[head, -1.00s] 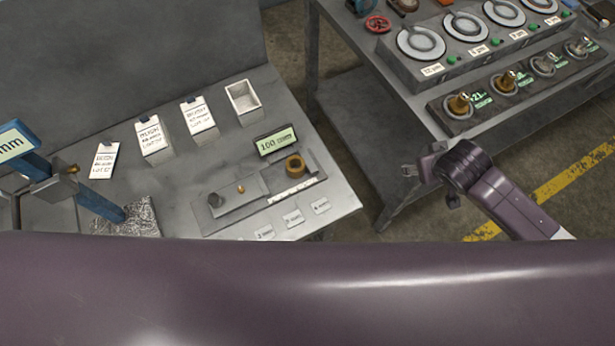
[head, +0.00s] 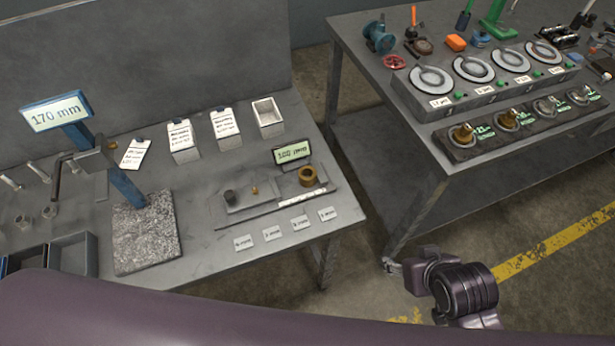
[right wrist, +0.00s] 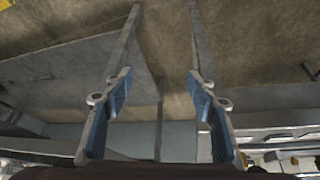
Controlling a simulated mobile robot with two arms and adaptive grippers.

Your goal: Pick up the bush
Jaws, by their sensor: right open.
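The bush appears to be the bronze ring (head: 308,177) at the right end of a grey fixture plate on the left workbench, in front of a small display. It stands free and nothing touches it. My right gripper (head: 391,266) is low at the right, beyond the bench's right edge and well apart from the ring. In the right wrist view my right gripper (right wrist: 160,88) is open, with empty space between its blue pads. The ring cannot be made out in that view. My left gripper is not in view.
The left bench (head: 210,263) also bears white boxes with cards, a blue stand with a 170 mm display (head: 57,111), a rough grey block (head: 143,238) and small labels. A second table (head: 395,135) with dials and brass fittings stands at right. Floor shows between the two.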

